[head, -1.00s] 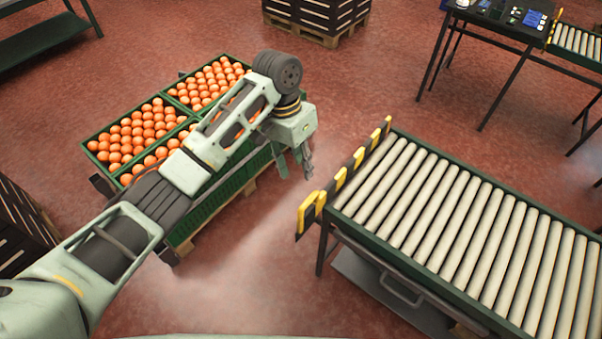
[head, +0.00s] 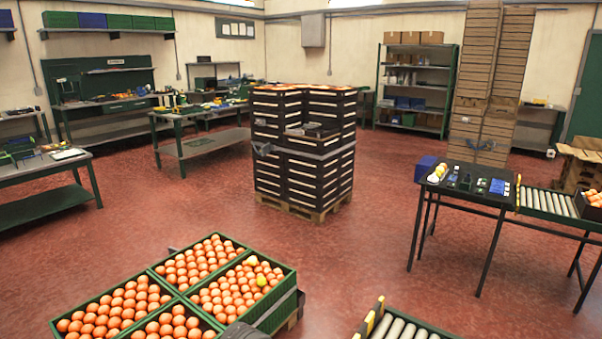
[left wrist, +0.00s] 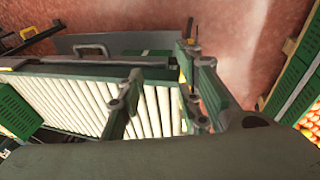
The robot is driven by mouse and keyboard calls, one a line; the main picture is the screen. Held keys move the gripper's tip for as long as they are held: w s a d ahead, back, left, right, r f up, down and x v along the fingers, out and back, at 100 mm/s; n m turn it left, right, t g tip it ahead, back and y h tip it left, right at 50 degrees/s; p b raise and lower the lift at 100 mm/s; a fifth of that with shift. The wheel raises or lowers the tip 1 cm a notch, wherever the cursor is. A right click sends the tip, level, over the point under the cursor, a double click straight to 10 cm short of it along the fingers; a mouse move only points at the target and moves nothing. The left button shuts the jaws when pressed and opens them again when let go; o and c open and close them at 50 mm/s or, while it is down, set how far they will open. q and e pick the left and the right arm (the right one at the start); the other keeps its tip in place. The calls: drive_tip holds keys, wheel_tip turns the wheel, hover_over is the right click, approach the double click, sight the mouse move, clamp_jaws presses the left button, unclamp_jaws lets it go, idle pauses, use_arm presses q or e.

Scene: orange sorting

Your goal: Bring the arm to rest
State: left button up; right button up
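My left gripper (left wrist: 160,85) shows in the left wrist view with its grey-green fingers spread apart and nothing between them. It hangs over or beside the roller conveyor (left wrist: 70,100); the exact height is hard to judge. In the head view my left gripper is out of frame. Only a dark rounded piece, probably part of my left arm, shows at the bottom edge in front of the crates. My right arm and gripper are not in view.
Green crates (head: 282,300) of oranges, two fruits yellowish, stand at the lower left. The conveyor end (head: 372,318) is at the bottom. A dark crate stack (head: 300,160) on a pallet stands mid-room; a black table (head: 470,183) is right. Red floor between is clear.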

use_arm(q)
drive_tip(key=s+a+f+n+t+y, duration=0.1)
drive_tip(key=s+a+n+t+y, duration=0.3)
drive_tip(key=s+a, duration=1.55)
wheel_tip(320, 180, down, 27)
drive_tip(key=s+d+g, duration=0.1)
drive_tip(key=s+g, duration=0.1)
drive_tip(key=s+a+f, duration=0.2)
drive_tip(key=s+f, duration=1.3)
drive_tip(key=s, duration=0.2)
drive_tip(key=shift+a+f+g+h, duration=0.3)
drive_tip(key=shift+a+f+g, duration=0.05)
drive_tip(key=shift+g, duration=0.05)
